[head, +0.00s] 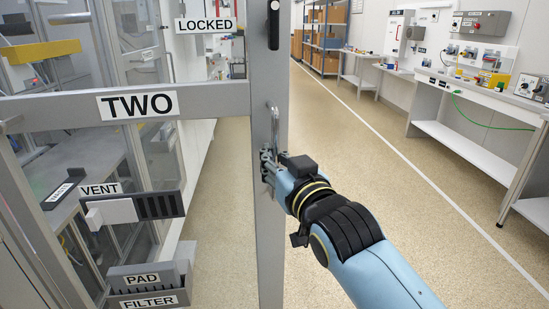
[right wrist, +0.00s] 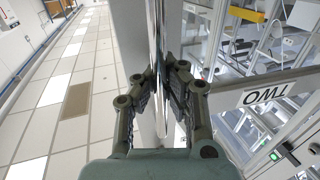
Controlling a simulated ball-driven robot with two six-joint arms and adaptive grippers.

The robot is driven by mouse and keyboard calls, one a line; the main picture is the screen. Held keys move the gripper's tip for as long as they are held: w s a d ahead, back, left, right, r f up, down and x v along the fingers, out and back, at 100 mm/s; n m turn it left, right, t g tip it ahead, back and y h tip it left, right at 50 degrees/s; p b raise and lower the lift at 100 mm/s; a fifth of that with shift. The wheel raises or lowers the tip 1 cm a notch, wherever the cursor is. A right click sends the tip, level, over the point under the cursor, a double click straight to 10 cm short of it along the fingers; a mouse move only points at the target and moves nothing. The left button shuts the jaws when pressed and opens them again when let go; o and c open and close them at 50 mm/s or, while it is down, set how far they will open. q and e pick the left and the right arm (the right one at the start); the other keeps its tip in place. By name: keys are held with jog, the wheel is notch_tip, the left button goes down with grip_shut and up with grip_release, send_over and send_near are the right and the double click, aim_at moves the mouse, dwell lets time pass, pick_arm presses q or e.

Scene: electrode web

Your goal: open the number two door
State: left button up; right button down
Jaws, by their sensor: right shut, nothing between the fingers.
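The number two door is a grey frame with a crossbar labelled TWO (head: 137,105) and a tall grey stile (head: 268,225). A metal bar handle (head: 273,118) is on the stile. Floor shows through the door beside the machine's white side, so the door seems swung out; I cannot tell the exact angle. My right gripper (head: 268,172) is at the lower end of the handle, against the stile. The TWO label also shows there (right wrist: 265,95). My left gripper is out of view.
A LOCKED sign (head: 205,25) and a black latch (head: 273,22) are above. Parts labelled VENT (head: 100,188), PAD (head: 141,280) and FILTER (head: 149,301) are at lower left. A workbench (head: 480,97) stands far right. The aisle floor (head: 350,150) is clear.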

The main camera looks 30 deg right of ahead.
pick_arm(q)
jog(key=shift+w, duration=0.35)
pick_arm(e)
jog(key=shift+r, duration=0.1)
jog(key=c, duration=2)
grip_release()
jog(key=o, duration=0.7)
jog(key=shift+d, duration=0.1)
jog(key=shift+c, duration=0.2)
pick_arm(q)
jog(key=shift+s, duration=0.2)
pick_arm(e)
jog(key=s, duration=0.7)
jog(key=shift+s+a, duration=0.25)
jog(key=shift+a, duration=0.05)
